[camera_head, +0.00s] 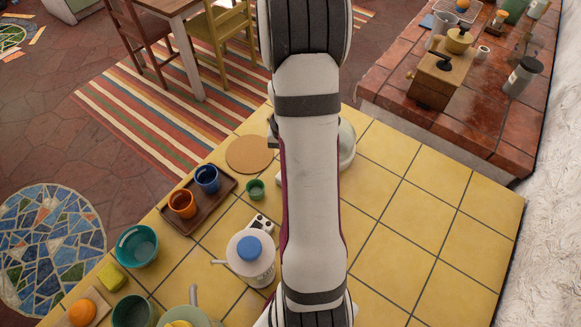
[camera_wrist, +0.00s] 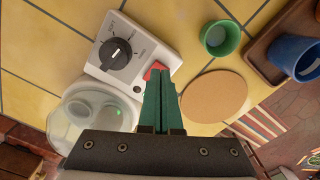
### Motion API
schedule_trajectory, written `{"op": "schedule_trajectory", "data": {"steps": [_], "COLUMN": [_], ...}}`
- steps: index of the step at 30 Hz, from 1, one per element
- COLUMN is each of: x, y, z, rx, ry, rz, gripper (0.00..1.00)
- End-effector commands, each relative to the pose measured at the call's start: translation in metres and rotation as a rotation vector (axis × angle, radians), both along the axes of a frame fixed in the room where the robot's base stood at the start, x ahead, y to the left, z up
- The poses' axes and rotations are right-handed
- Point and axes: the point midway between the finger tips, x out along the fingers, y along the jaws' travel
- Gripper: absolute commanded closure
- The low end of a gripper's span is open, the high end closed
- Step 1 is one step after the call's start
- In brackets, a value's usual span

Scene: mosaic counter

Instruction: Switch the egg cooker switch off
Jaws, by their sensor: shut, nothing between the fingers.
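The egg cooker's white base (camera_wrist: 139,37) fills the upper left of the wrist view, with a dark dial and printed marks on it. Its red switch (camera_wrist: 155,70) sits at the base's corner, partly covered by my fingers.
A cork mat (camera_wrist: 213,97) and a green cup (camera_wrist: 220,38) lie close to the right of the cooker. A brown tray (camera_head: 215,208) holds a blue and an orange cup. The right-hand yellow tiles are clear.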

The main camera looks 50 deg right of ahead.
Motion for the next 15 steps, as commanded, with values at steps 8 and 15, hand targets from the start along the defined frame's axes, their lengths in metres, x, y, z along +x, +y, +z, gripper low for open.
{"op": "schedule_trajectory", "data": {"steps": [8, 15], "x": [0.0000, 0.0001], "y": [0.0000, 0.0000], "z": [-0.0042, -0.0078], "rx": [0.000, 0.000], "ry": [0.000, 0.000], "rz": [0.000, 0.000], "gripper": [1.00, 1.00]}}
